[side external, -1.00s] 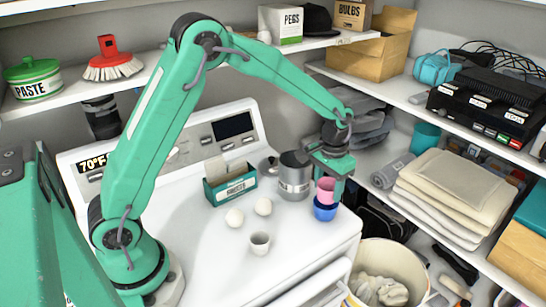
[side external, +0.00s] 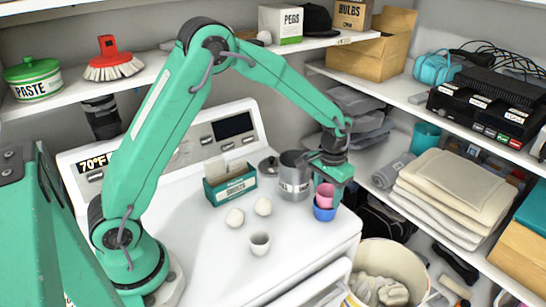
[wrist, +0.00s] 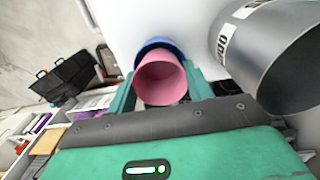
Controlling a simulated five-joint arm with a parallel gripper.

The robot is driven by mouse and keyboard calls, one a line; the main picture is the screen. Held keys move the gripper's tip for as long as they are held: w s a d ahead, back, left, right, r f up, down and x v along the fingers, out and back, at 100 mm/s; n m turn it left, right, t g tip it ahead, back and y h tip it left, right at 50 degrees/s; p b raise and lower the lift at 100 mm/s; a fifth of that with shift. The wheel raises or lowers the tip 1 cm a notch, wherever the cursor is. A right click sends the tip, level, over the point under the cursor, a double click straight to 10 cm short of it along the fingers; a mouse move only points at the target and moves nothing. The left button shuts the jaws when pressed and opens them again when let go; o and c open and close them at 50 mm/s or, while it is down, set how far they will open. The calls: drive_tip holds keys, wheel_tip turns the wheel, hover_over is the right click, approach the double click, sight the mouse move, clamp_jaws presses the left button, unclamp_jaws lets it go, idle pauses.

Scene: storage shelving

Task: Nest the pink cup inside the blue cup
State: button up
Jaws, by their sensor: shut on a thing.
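The pink cup (side external: 325,191) is upright, held by my gripper (side external: 333,190) near the front right of the white machine top. It also shows in the wrist view (wrist: 161,80) between my gripper's two green fingers (wrist: 160,92). The blue cup (side external: 324,213) stands on the machine top directly below the pink cup. In the wrist view the blue cup's rim (wrist: 155,43) shows behind the pink cup. The pink cup's lower end appears to be at or within the blue cup's mouth; how deep it sits is hidden.
A grey metal canister (side external: 293,176) stands close to the left of the cups. A small white cup (side external: 260,243), two white balls (side external: 235,217) and a green box (side external: 230,184) are farther left. The machine's right edge drops off near the cups, with a white bucket (side external: 384,264) below.

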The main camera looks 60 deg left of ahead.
drive_tip(key=o, duration=1)
drive_tip(key=shift+o, duration=0.2)
drive_tip(key=shift+r, duration=0.1)
wheel_tip(320, 180, up, 8)
drive_tip(key=s+a+r+t, duration=0.3)
drive_tip(key=s+r, duration=0.8)
drive_tip(key=s, duration=0.1)
drive_tip(key=s+a+t, duration=0.1)
drive_tip(key=s+t, duration=0.1)
drive_tip(key=s, duration=1.1)
drive_tip(key=shift+s+a+t, duration=0.2)
drive_tip(key=shift+a+t, duration=0.1)
drive_tip(key=shift+a, duration=0.05)
